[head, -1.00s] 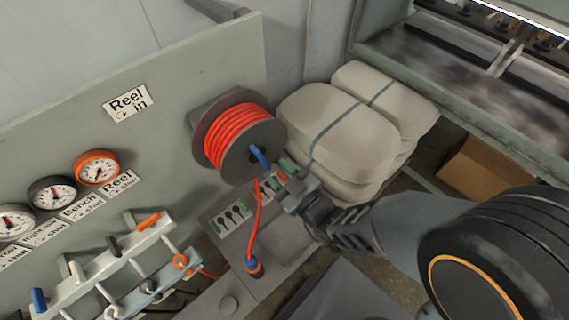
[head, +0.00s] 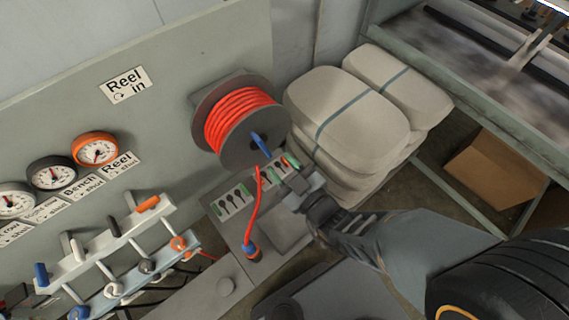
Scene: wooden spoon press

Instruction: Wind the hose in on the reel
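The reel (head: 252,150) is a dark grey drum on the panel, with red hose (head: 240,115) wound in several turns. A blue handle (head: 261,144) stands out from its front face. A short length of hose hangs from the reel to an end fitting (head: 252,250) in orange and blue at the grey ledge. My gripper (head: 292,184) is just below and right of the blue handle, with a small gap seeming to show between them. Its fingers are small and seen from behind, so their opening is unclear. A "Reel in" sign (head: 125,85) with a turning arrow is on the panel.
Pale strapped bales (head: 350,115) stand close right of the reel. At lower left are a rack of levers (head: 105,245) and several gauges, the nearest orange-rimmed (head: 96,149). A cardboard box (head: 492,168) lies under the machine at right.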

